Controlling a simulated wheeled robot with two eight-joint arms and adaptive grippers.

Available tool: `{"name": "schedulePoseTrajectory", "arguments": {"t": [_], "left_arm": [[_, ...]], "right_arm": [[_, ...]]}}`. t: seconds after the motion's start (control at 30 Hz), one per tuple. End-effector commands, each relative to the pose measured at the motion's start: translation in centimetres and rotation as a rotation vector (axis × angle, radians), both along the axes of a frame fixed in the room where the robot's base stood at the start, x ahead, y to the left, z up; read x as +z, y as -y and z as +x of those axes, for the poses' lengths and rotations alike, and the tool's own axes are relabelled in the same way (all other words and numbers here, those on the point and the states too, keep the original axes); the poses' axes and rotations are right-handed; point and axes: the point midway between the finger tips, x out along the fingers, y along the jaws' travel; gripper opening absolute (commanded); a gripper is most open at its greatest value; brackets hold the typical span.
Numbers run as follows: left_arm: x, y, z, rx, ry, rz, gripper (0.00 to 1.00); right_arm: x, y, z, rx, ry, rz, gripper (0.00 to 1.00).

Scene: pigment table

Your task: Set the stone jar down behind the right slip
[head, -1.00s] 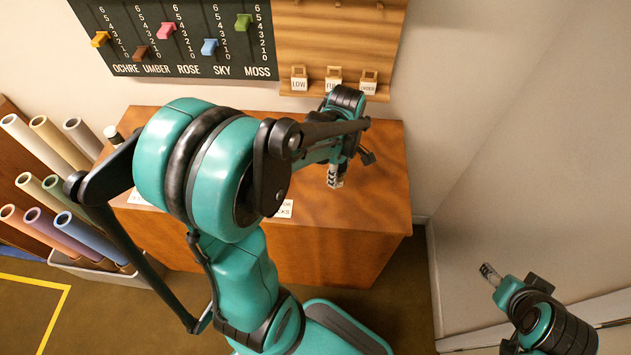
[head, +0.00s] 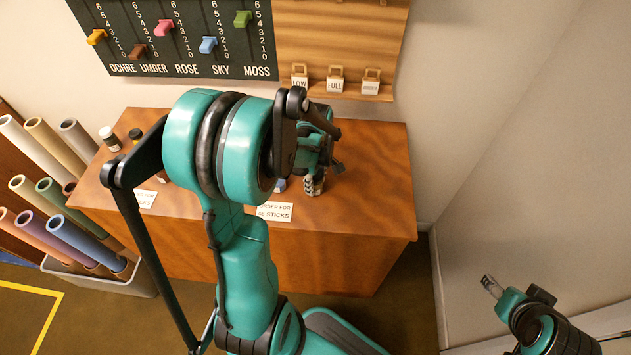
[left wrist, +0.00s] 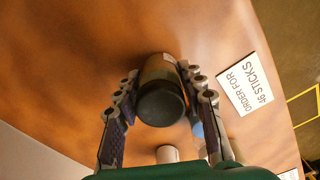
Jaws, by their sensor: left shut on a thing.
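My left gripper (head: 315,186) is over the table top, just right of and behind the right slip (head: 274,212). In the left wrist view its fingers (left wrist: 160,100) are shut on a dark-lidded jar (left wrist: 161,104), which I take to be the stone jar. The slip, reading "ORDER FOR 46 STICKS", also shows in the wrist view (left wrist: 245,83), clear of the jar. My right gripper (head: 491,286) hangs off the table at right; its jaws are too small to read.
The wooden table (head: 370,220) is bare at its right end. A left slip (head: 145,199) lies near the front edge. A dark-lidded jar (head: 110,139) stands at the back left. A bluish thing (head: 280,185) shows beside my left gripper. My left arm hides the middle.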

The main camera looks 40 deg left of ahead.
Motion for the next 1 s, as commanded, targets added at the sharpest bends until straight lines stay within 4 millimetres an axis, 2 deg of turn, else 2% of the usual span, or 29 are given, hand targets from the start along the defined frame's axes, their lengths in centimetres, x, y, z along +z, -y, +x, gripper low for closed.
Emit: {"name": "schedulePoseTrajectory", "arguments": {"t": [0.13, 0.17, 0.2, 0.23, 0.53, 0.63, 0.77, 1.0], "left_arm": [[-0.4, 0.0, 0.0, 0.000, 0.000, 0.000, 0.07], [-0.4, 0.0, 0.0, 0.000, 0.000, 0.000, 0.44], [-0.3, 0.0, 0.0, 0.000, 0.000, 0.000, 0.55], [-0.3, 0.0, 0.0, 0.000, 0.000, 0.000, 0.60], [-0.2, 0.0, 0.0, 0.000, 0.000, 0.000, 0.60], [0.5, 0.0, 0.0, 0.000, 0.000, 0.000, 0.60], [2.8, 0.0, 0.0, 0.000, 0.000, 0.000, 0.60], [8.2, 0.0, 0.0, 0.000, 0.000, 0.000, 0.60]], "right_arm": [[-0.4, 0.0, 0.0, 0.000, 0.000, 0.000, 0.60], [-0.3, 0.0, 0.0, 0.000, 0.000, 0.000, 0.60], [-0.3, 0.0, 0.0, 0.000, 0.000, 0.000, 0.60], [-0.3, 0.0, 0.0, 0.000, 0.000, 0.000, 0.60], [-0.2, 0.0, 0.0, 0.000, 0.000, 0.000, 0.60], [0.3, 0.0, 0.0, 0.000, 0.000, 0.000, 0.60], [1.2, 0.0, 0.0, 0.000, 0.000, 0.000, 0.60], [3.3, 0.0, 0.0, 0.000, 0.000, 0.000, 0.60]]}}
